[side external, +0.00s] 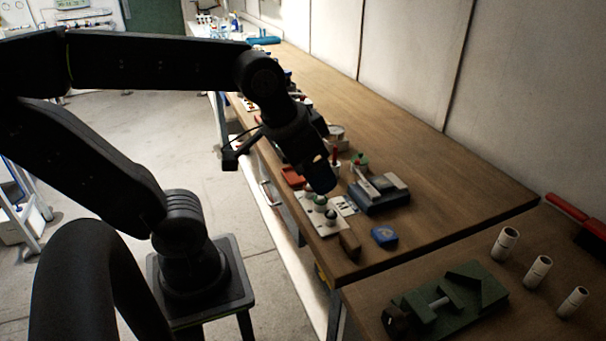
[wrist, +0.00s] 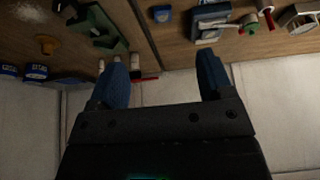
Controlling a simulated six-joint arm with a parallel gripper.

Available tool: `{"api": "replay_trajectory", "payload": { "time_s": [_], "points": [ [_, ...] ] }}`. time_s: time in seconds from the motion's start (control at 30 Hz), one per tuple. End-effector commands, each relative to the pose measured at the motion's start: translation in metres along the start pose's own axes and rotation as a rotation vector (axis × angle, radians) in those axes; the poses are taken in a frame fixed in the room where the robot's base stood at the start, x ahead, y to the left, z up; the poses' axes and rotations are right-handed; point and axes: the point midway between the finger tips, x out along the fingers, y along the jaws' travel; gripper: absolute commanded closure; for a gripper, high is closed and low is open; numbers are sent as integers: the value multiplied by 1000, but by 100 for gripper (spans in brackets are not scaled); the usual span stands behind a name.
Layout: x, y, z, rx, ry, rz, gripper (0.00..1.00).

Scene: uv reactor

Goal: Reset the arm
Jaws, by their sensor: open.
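My gripper (side external: 322,176) hangs over the front part of the long wooden bench (side external: 400,130) in the side view, above a group of small lab items. In the wrist view my gripper (wrist: 166,75) shows two blue fingers spread wide apart, with nothing between them. The gripper is open and empty. In the side view its fingers overlap each other, so the gap does not show there.
A grey-blue device (side external: 380,195), a blue box (side external: 384,237) and a white panel with round knobs (side external: 322,214) lie near the gripper. A green fixture (side external: 455,298) and white cylinders (side external: 538,272) stand on the nearer bench. The bench's right side is mostly clear.

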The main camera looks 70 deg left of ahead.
Motion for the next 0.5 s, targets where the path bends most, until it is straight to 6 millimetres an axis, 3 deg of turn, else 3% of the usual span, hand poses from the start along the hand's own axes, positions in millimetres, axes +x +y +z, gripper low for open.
{"api": "replay_trajectory", "payload": {
  "time_s": [0.17,0.5],
  "points": [
    [1,4,20,-1,36,9,26],
    [1,4,21,-2,36,9,26]
  ]
}}
